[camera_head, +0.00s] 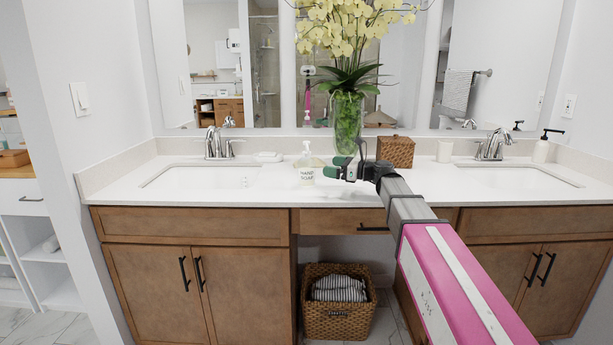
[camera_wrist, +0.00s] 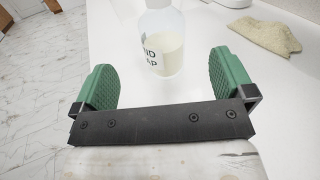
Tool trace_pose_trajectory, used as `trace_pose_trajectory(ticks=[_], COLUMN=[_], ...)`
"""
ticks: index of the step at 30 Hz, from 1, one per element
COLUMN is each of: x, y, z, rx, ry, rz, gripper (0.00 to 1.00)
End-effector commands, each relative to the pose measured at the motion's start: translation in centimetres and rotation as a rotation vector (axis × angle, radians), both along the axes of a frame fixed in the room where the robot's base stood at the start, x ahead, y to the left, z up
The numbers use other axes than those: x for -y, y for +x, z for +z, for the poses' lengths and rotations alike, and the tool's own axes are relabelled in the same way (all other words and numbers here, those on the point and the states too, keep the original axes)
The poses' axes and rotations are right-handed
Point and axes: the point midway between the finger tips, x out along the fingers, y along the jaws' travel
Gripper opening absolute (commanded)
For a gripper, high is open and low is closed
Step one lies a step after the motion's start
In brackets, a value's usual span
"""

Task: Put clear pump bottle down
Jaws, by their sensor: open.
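The clear pump bottle (camera_head: 306,172), with a white pump and dark lettering reading "hand soap", stands upright on the white counter (camera_head: 270,194), right of the left sink. The bottle also shows in the wrist view (camera_wrist: 166,52), with pale liquid inside and its top cut off by the frame. My gripper (camera_head: 338,172) is just right of the bottle in the head view. In the wrist view my gripper (camera_wrist: 161,66) is open, its green pads on either side and the bottle just beyond, between their lines. I see no pad touching it.
A glass vase of yellow orchids (camera_head: 347,125) stands behind my gripper. A woven box (camera_head: 395,151) is to its right. A folded beige cloth (camera_wrist: 266,36) lies on the counter. Counter in front is mostly clear.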

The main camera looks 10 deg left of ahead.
Motion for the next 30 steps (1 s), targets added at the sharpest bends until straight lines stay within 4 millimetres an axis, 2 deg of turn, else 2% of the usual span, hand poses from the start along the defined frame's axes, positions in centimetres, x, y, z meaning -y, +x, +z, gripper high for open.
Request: trace_pose_trajectory(ticks=[5, 8, 15, 23, 30], x=[-0.3, -1.1, -4.6, -6.3, -9.5], y=[0.1, 0.3, 0.9, 1.2, 1.9], z=[-0.1, -0.1, -0.1, -0.3, -0.9], rx=[-0.068, -0.069, -0.067, -0.067, -0.067], ry=[0.012, 0.012, 0.012, 0.012, 0.012], rz=[0.007, 0.008, 0.008, 0.007, 0.008], gripper=[1.0, 1.0, 1.0, 1.0, 1.0])
